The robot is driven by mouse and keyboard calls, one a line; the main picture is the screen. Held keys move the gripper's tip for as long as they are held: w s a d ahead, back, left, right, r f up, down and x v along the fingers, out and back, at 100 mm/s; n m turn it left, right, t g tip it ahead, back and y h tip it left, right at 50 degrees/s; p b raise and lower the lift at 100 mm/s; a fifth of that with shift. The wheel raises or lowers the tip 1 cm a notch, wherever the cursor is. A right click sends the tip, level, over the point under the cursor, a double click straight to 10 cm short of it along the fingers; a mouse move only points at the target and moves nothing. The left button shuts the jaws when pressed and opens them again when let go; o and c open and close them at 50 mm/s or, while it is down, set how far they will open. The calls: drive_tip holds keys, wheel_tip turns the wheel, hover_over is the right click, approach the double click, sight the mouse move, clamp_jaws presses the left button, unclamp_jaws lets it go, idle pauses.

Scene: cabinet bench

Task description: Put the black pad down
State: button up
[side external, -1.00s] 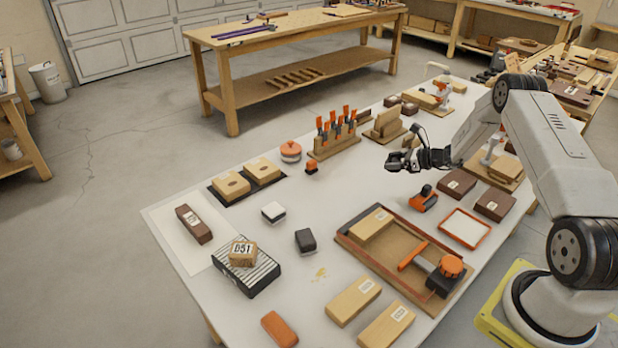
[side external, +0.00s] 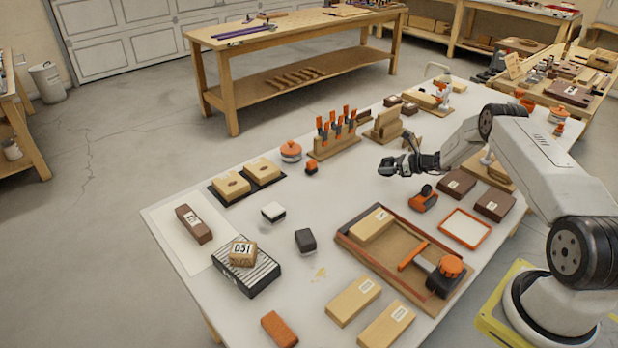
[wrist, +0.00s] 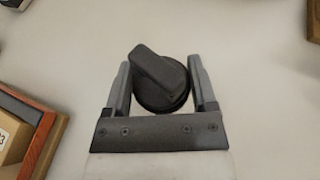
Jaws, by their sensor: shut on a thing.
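The black pad (wrist: 168,98), a dark round disc with a raised bar-shaped grip across its top, sits between the two fingers of my gripper (wrist: 160,66) in the wrist view. The fingers are shut on it from both sides. In the side external view my gripper (side external: 388,167) hangs over the white bench, behind the orange-and-black tool. The pad is too small and dark there to tell from the fingers. The exact gap between pad and bench is unclear.
A wooden tray (side external: 440,302) holds a block and an orange-handled tool. An orange-and-black tool (side external: 424,199) and brown boxes (side external: 457,184) lie near my gripper. A clamp rack (side external: 335,145) stands to its left. A dark block (side external: 305,240) stands farther forward. Bare bench lies left of my gripper.

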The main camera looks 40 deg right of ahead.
sight(384, 180)
drive_tip(key=shift+w+f, duration=0.15)
drive_tip(key=shift+f, duration=0.1)
drive_tip(key=shift+d+f, duration=0.1)
drive_tip(key=shift+f, duration=1.4)
drive_tip(key=shift+f, duration=0.15)
drive_tip(key=o, duration=1.1)
drive_tip(key=shift+v, duration=3.8)
